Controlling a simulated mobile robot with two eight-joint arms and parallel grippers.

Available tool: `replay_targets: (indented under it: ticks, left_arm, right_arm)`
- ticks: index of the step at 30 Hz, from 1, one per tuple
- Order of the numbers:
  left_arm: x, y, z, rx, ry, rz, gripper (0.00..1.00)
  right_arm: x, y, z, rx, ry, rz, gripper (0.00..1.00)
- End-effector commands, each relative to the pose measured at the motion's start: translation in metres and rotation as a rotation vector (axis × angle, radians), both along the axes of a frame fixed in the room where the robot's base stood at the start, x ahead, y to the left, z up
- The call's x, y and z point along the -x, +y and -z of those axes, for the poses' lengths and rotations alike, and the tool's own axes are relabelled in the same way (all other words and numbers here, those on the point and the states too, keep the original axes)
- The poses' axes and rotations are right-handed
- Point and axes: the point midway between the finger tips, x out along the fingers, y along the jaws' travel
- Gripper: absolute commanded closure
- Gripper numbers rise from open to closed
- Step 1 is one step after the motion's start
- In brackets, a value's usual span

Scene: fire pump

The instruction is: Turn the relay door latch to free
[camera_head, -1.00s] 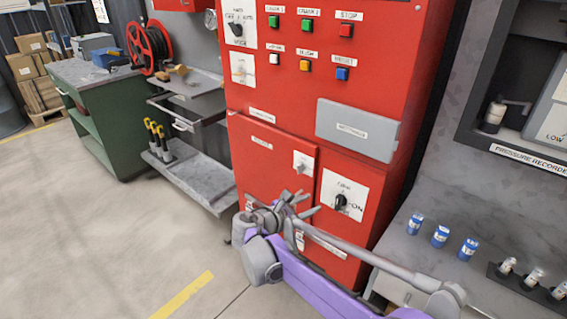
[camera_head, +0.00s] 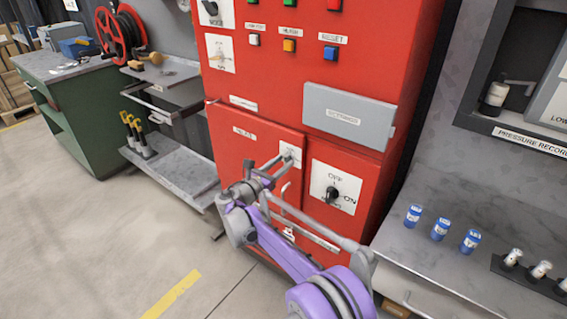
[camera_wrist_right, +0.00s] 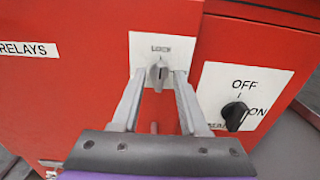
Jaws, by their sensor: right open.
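The relay door (camera_head: 240,160) is the red lower-left panel door, labelled RELAYS in the right wrist view (camera_wrist_right: 60,90). Its latch (camera_wrist_right: 158,74) is a small grey knob, about upright, on a white plate whose upper label reads LOCK. Lower plate lettering is hidden or unreadable. My right gripper (camera_wrist_right: 159,80) is open, with one fingertip on each side of the latch; contact cannot be told. In the head view, my right gripper (camera_head: 280,164) reaches the latch plate (camera_head: 291,153) and partly covers it. My left gripper is not in view.
A black OFF/ON rotary switch (camera_head: 332,194) sits close right of the latch. A grey cover box (camera_head: 348,116) protrudes above it. Open floor (camera_head: 80,240) lies at left.

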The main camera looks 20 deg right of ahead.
Motion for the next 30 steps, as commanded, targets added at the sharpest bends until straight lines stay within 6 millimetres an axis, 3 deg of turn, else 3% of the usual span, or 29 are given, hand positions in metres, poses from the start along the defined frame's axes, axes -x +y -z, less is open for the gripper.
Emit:
replay_targets:
  ticks: [12,13,20,30]
  left_arm:
    - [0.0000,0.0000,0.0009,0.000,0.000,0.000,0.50]
    - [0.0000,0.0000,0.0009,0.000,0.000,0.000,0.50]
    - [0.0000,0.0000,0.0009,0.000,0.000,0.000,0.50]
    - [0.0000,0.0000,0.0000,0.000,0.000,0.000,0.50]
  right_arm:
    - [-0.0072,-0.0092,-0.0003,0.000,0.000,-0.001,0.56]
    - [-0.0072,-0.0092,-0.0003,0.000,0.000,-0.001,0.58]
    - [-0.0070,-0.0091,-0.0002,-0.001,0.001,-0.001,0.99]
    - [-0.0069,-0.0092,-0.0004,-0.010,-0.011,-0.001,1.00]
